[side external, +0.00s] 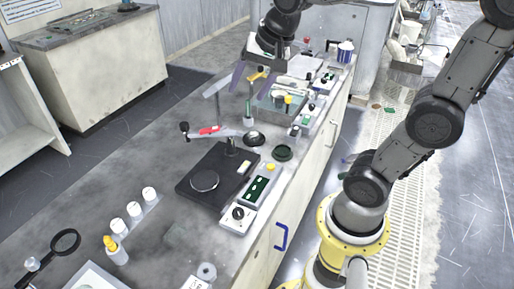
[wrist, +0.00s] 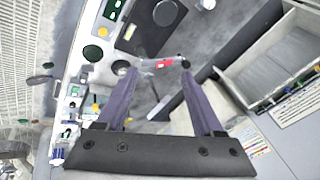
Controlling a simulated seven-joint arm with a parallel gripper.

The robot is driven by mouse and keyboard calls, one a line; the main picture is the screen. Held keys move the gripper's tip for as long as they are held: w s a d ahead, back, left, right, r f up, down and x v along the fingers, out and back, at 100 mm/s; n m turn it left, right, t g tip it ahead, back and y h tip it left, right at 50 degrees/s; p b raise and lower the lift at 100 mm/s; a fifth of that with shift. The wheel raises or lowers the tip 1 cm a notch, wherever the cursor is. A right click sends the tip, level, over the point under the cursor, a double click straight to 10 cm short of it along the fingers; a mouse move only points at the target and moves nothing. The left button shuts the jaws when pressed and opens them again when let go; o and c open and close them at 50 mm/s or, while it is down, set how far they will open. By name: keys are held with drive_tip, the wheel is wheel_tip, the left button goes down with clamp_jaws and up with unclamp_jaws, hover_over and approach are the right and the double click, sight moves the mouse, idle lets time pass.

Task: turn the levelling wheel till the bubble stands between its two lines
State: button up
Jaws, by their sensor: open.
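My gripper (side external: 248,88) hangs over the far part of the bench with its two purple fingers spread and nothing between them. In the wrist view my gripper (wrist: 160,73) is also open, above an arm with a red part (wrist: 165,63). A pale box nearer the camera has a dark round knob (side external: 238,213) and a green window (side external: 258,188) with light marks. The green window also shows in the wrist view (wrist: 113,9). I cannot tell for sure whether this knob is the levelling wheel. The bubble and its two lines are too small to make out.
A black plate (side external: 192,190) bearing a disc lies beside the box. A small black dish (side external: 254,138) and a dark green round piece (side external: 283,152) lie near.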

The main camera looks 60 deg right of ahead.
drive_tip(key=w+d+f+m+g, duration=0.1)
drive_tip(key=w+d+f+m, duration=0.2)
drive_tip(key=w+d, duration=0.2)
drive_tip(key=m+g, duration=0.4)
drive_tip(key=m, duration=0.2)
hover_over(257, 149)
wheel_tip(257, 149, down, 18)
drive_tip(key=shift+y, duration=0.4)
wheel_tip(257, 149, down, 14)
drive_tip(key=shift+r, duration=0.15)
clamp_jaws()
